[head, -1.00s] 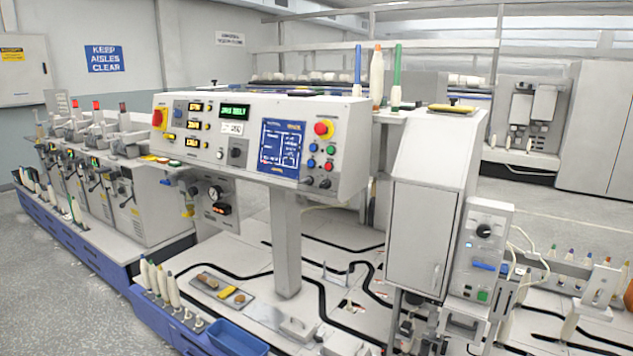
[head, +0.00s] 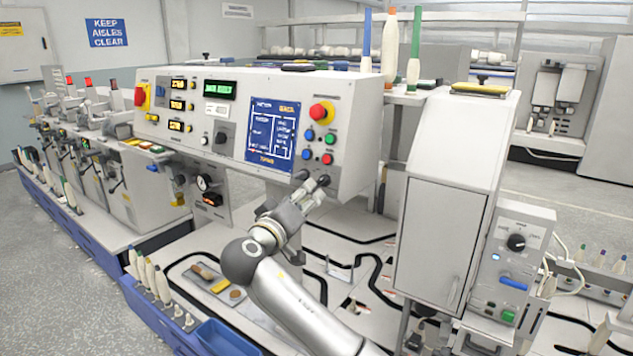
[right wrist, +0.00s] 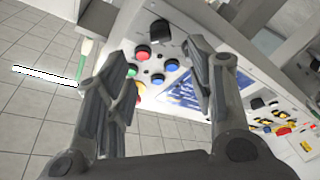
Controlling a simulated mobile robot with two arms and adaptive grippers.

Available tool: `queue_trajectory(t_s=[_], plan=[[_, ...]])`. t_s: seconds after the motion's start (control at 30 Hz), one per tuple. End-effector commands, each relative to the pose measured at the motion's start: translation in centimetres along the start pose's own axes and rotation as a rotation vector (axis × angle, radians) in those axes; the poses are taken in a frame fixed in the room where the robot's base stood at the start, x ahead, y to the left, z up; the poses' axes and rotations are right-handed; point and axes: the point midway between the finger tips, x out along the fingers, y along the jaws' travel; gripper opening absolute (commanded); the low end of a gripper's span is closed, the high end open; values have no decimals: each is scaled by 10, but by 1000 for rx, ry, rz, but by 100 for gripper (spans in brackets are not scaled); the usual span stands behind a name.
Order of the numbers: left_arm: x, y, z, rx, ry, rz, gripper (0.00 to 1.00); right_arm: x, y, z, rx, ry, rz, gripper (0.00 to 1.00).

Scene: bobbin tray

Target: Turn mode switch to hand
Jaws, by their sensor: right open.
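Another black knob (head: 221,138) sits left of the blue screen. My left gripper is not in view.
A red emergency stop (head: 321,112) and coloured buttons sit above the lower knobs. A grey cabinet (head: 440,200) and a side box (head: 512,262) with its own black knob (head: 516,242) stand to the right. Bobbins and a blue bin (head: 220,338) are below left.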

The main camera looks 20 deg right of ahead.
Motion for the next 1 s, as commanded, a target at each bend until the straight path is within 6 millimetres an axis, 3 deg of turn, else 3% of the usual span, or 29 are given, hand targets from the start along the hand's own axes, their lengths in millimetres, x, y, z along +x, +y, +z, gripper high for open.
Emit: queue_trajectory(t_s=[0.17, 0.4, 0.63, 0.97, 1.0], plan=[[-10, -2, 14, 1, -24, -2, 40, 36, 3, -1, -3, -3, 2, 50], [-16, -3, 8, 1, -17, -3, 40, 71, 1, -1, -2, -1, -1, 50], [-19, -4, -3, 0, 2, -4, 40, 87, 0, 0, -1, 0, -2, 50], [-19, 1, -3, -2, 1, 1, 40, 89, 0, 1, 0, -1, -3, 50], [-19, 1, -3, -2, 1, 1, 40, 89, 0, 1, 0, -1, -3, 45]])
